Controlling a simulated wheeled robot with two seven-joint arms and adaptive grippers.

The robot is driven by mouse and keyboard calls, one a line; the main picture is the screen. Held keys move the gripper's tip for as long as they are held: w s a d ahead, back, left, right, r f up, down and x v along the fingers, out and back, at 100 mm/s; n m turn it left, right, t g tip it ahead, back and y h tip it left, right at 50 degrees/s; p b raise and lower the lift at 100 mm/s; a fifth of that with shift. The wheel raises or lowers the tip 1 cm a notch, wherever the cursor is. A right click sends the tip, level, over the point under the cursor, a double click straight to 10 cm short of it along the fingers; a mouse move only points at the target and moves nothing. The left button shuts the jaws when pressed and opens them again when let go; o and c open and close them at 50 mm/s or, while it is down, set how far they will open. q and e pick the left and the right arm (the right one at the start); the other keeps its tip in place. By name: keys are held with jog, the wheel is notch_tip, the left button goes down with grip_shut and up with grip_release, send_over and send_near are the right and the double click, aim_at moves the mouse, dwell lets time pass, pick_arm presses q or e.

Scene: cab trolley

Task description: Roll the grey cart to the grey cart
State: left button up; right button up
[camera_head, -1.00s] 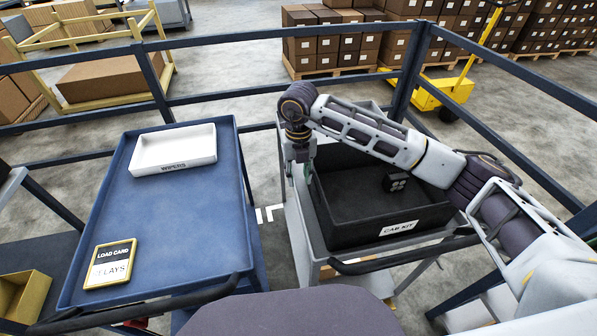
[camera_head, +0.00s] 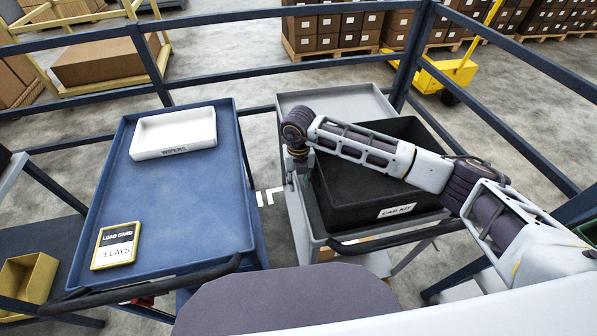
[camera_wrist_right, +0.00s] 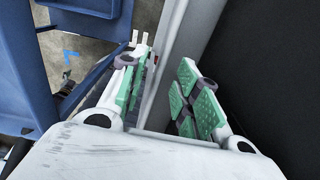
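The grey cart (camera_head: 300,103) stands right of centre in the head view. Its top tray carries a black crate labelled CAB KIT (camera_head: 345,213). My right gripper (camera_head: 298,172) points down at the left rim of this cart. In the right wrist view its green-padded fingers (camera_wrist_right: 165,95) stand on either side of the cart's pale rim (camera_wrist_right: 172,62), apart from each other. Firm contact with the rim does not show. My left gripper is out of view. No second grey cart can be made out clearly.
A blue cart (camera_head: 185,215) stands to the left with a white WIPERS tray (camera_head: 150,152) and a load card (camera_head: 117,245). A narrow floor gap separates the carts. Dark blue rails (camera_head: 280,65) run behind both. A yellow bin (camera_head: 27,283) is at far left.

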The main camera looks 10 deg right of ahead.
jog(key=shift+f, duration=1.3)
grip_shut()
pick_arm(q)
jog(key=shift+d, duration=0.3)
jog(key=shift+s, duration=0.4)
pick_arm(e)
jog(key=shift+a, duration=0.1)
